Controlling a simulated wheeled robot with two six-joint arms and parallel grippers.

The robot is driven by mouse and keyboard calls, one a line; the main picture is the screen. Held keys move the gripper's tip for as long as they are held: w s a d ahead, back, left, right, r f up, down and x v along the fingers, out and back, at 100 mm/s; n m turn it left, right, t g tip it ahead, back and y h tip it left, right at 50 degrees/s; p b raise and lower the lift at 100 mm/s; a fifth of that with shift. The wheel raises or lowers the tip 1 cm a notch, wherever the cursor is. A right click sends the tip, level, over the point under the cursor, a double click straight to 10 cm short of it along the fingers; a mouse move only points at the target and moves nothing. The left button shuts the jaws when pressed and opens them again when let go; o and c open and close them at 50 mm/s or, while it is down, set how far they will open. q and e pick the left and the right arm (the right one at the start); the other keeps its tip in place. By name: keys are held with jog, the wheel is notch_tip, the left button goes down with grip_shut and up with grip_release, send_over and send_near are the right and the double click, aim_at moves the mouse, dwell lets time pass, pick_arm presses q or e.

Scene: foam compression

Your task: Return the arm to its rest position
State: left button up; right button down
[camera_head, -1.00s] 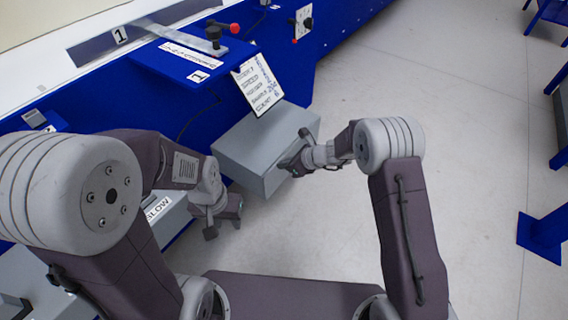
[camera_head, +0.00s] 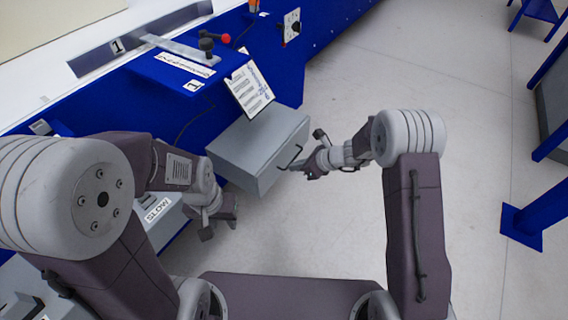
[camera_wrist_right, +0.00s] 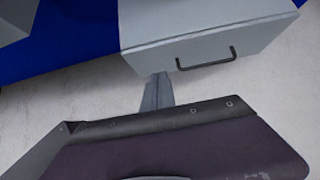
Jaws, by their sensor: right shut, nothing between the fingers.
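My right arm reaches in from the right in the head view. Its gripper (camera_head: 297,168) is shut and empty, close to the front of a grey box (camera_head: 258,150) with a black handle (camera_head: 290,158). The right wrist view shows the shut finger tip (camera_wrist_right: 157,92) just below the box front, with the handle (camera_wrist_right: 206,60) above and to the right; bare floor shows around the tip. My left gripper (camera_head: 222,222) hangs left of centre, below the box, with nothing visible in it. Its finger gap is too small to judge.
A blue machine (camera_head: 150,95) with a white top runs along the left and back. A written sheet (camera_head: 248,90) leans above the box. A grey drawer labelled SLOW (camera_head: 160,215) lies beside my left arm. The floor (camera_head: 420,90) at right is open, with blue stands (camera_head: 535,228) beyond.

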jog(key=p+v, duration=0.1)
jog(key=v, duration=0.3)
jog(key=shift+d+r, duration=0.1)
jog(key=shift+d, duration=0.05)
jog(key=shift+s, duration=0.1)
